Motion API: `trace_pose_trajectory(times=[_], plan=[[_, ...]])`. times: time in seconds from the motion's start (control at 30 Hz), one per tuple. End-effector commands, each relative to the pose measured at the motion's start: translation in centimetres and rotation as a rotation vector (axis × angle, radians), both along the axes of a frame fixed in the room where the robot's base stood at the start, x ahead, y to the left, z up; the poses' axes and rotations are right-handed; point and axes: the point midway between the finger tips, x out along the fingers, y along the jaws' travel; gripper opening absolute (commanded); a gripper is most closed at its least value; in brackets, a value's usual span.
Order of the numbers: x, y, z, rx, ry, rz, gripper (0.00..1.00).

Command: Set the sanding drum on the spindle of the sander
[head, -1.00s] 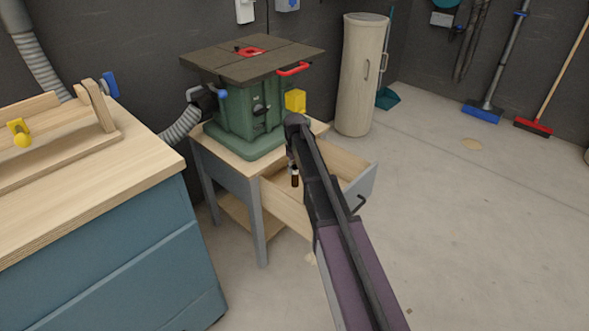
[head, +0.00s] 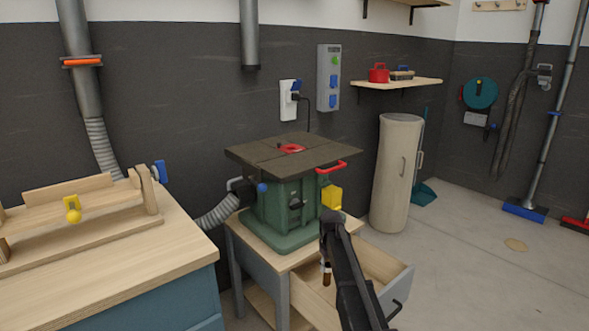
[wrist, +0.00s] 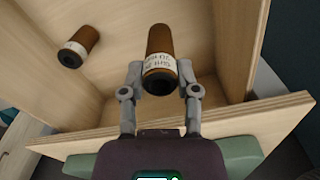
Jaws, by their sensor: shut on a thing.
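My gripper (wrist: 160,75) is shut on a brown sanding drum (wrist: 159,42) with a white printed label, its fingers on both sides of it. The drum also shows in the head view (head: 326,279), hanging below my gripper over the open drawer. The green sander (head: 285,208) stands on the stand behind and to the left, with a dark square table (head: 262,155) on top. A red insert (head: 291,149) sits in the middle of that table. The spindle is too small to make out clearly there.
A second, shorter drum (wrist: 78,47) lies in the open drawer (head: 385,268). A yellow box (head: 331,196) sits at the sander's right side, close to my arm. A red handle (head: 331,167) sticks out at the table edge. A workbench (head: 120,255) stands at left.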

Motion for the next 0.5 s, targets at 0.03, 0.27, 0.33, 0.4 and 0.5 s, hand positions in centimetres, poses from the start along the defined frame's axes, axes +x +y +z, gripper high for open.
trace_pose_trajectory(times=[0.03, 0.27, 0.33, 0.4, 0.5], plan=[[0.0, 0.0, 0.0, 0.000, 0.000, 0.000, 0.00], [0.0, 0.0, 0.2, 0.000, 0.000, 0.000, 0.00], [0.0, 0.0, 0.4, 0.000, 0.000, 0.000, 0.00], [0.0, 0.0, 0.8, 0.000, 0.000, 0.000, 0.00], [0.0, 0.0, 1.8, 0.000, 0.000, 0.000, 0.00]])
